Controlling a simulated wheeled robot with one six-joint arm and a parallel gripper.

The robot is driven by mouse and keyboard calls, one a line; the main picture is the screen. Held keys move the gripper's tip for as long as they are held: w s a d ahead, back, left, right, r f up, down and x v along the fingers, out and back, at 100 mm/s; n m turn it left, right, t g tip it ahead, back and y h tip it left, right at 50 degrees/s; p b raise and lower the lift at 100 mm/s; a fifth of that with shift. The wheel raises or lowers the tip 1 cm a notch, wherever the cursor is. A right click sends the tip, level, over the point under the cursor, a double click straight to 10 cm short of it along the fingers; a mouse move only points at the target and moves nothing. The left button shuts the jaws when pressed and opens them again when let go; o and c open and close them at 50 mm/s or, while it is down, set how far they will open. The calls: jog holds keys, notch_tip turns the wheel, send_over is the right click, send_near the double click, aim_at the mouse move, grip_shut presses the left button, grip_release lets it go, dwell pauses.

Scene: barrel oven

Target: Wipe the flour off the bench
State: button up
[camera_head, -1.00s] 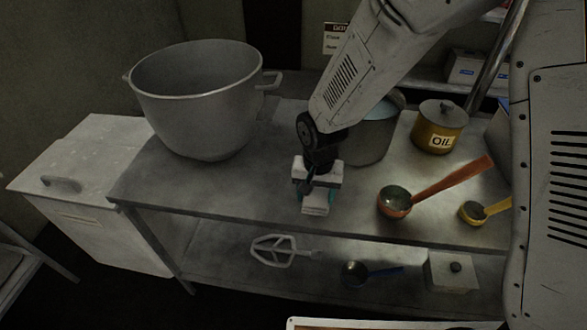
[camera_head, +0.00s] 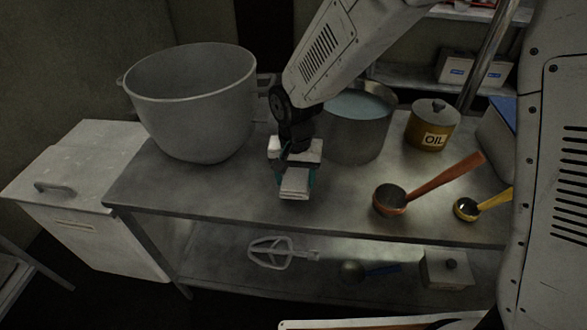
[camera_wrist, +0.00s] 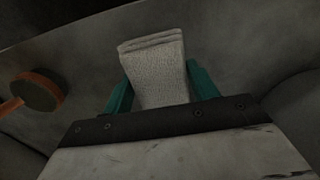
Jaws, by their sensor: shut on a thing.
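My gripper (camera_head: 295,180) is shut on a folded, pale cloth (camera_head: 294,190), low over the steel bench (camera_head: 235,196) near its front edge. In the wrist view the cloth (camera_wrist: 158,72) is between the two teal fingers (camera_wrist: 160,88), its folded end reaching past them. I cannot tell whether the cloth touches the bench top. No clear patch of flour shows; faint lighter smudges on the bench may be only sheen.
A big grey mixing bowl (camera_head: 195,110) stands left of my gripper. A pot of pale liquid (camera_head: 358,130) is close behind on the right. An orange ladle (camera_head: 392,202), a yellow scoop (camera_head: 466,209) and an OIL tin (camera_head: 433,127) are farther right. A whisk-like beater (camera_head: 280,250) lies on the lower shelf.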

jog(key=shift+r, duration=1.3)
